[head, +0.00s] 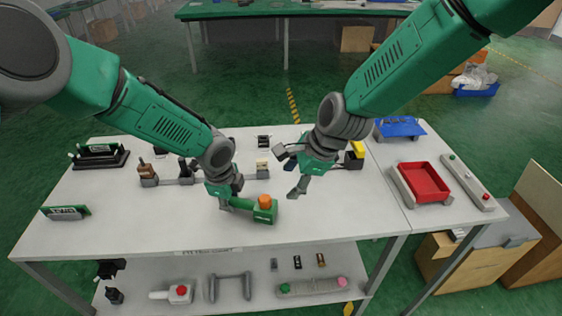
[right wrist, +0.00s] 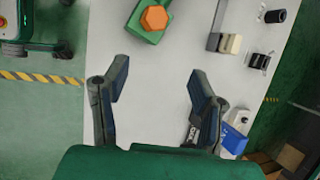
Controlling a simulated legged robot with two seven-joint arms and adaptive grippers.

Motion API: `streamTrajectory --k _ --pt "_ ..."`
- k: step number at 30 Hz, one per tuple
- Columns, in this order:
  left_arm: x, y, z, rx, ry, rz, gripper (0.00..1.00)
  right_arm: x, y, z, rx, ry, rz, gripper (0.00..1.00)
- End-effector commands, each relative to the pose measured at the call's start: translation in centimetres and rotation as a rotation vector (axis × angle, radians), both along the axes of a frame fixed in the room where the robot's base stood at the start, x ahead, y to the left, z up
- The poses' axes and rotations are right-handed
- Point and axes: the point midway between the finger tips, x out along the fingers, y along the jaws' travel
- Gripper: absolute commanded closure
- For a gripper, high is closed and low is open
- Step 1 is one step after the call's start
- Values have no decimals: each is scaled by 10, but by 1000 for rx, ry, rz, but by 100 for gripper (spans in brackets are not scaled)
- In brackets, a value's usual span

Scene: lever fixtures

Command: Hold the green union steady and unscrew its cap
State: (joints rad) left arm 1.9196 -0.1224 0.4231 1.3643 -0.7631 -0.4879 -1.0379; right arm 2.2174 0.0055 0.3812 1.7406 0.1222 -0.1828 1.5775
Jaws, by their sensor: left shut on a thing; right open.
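The green union (head: 263,216) sits on the white table near its front edge, with an orange cap (head: 265,201) on top. My left gripper (head: 229,203) is shut on the green union's left end; its fingertips are small and partly hidden. In the right wrist view the union's green body (right wrist: 140,28) is at the top edge, with the hexagonal orange cap (right wrist: 154,18) seated on it. My right gripper (head: 291,172) is open and empty, above the table to the right of the union and apart from it. Its two fingers (right wrist: 158,76) are spread wide in the right wrist view.
Several small lever fixtures stand behind, including a brown one (head: 147,172) and a cream one (head: 262,169). A red tray (head: 425,181) and a blue bin (head: 399,128) are on the right. The table in front of the union is clear. A lower shelf (head: 258,294) holds several parts.

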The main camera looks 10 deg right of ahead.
Motion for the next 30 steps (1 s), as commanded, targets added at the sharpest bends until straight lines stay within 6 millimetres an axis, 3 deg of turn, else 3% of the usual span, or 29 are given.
streamTrajectory --k 3,6,12,17,30 --pt "0 0 0 0 0 0 100 3 15 26 32 123 -87 48" --pt "0 0 0 0 0 0 100 1 21 39 39 202 -143 48" --pt "0 0 0 0 0 0 100 -1 27 48 37 269 -192 48" --pt "0 0 0 0 -1 0 100 0 34 30 38 275 -195 48" --pt "0 0 0 0 -1 0 100 5 64 -43 39 272 -194 48"
